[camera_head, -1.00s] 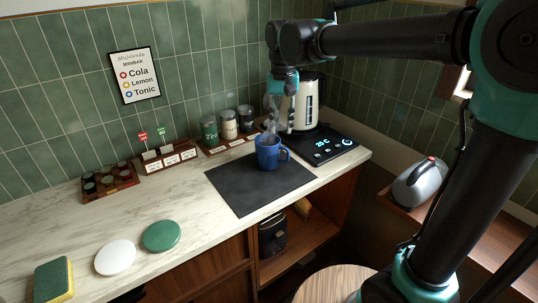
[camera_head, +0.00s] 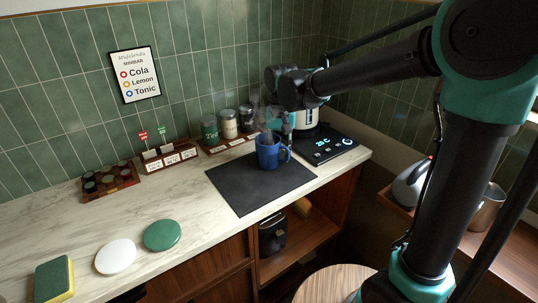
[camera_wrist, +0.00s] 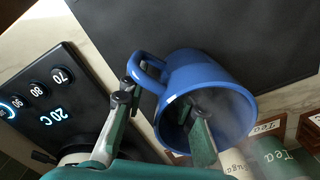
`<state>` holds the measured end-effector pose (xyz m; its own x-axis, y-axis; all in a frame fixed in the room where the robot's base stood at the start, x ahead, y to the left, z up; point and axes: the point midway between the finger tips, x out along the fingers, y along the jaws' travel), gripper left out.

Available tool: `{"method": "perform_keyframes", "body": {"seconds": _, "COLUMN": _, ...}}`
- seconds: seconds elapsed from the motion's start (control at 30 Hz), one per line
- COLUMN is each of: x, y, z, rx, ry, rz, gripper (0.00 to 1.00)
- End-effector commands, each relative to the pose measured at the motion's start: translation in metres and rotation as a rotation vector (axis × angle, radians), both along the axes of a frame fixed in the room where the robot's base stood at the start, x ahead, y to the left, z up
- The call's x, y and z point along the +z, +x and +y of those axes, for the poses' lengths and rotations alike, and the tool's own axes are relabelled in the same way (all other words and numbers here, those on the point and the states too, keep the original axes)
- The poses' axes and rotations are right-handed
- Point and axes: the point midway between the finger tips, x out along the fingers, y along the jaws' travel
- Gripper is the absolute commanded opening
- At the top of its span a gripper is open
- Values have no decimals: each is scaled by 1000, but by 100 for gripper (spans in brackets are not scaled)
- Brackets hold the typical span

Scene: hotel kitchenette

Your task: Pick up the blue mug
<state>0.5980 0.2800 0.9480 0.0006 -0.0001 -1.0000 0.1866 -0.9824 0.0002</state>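The blue mug (camera_head: 266,155) stands upright on the black mat (camera_head: 245,190), its handle toward the right in the head view. My gripper (camera_head: 284,133) is at the mug's rim on the handle side. In the wrist view the mug (camera_wrist: 187,72) is large, with its mouth toward the camera. My gripper (camera_wrist: 160,92) is open there, its fingers spread across the mug's wall. One finger reaches into the mug's mouth; the other is outside, beside the handle (camera_wrist: 146,70). I cannot tell whether either finger touches the mug.
A kettle (camera_head: 306,120) and its lit control base (camera_head: 325,146) stand right of the mug. Canisters (camera_head: 229,124) stand behind it. The front of the mat is clear. A green disc (camera_head: 161,235), white disc (camera_head: 115,257) and sponge (camera_head: 54,280) lie at the left front.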

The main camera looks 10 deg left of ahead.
Motion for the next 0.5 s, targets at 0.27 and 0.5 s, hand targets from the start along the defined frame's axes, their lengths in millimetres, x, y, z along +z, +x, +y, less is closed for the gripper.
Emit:
{"method": "perform_keyframes", "body": {"seconds": 0.27, "x": 0, "y": 0, "z": 0, "rx": 0, "ry": 0, "rz": 0, "gripper": 12}}
{"method": "perform_keyframes", "body": {"seconds": 0.5, "x": 0, "y": 0, "z": 0, "rx": 0, "ry": 0, "rz": 0, "gripper": 0}}
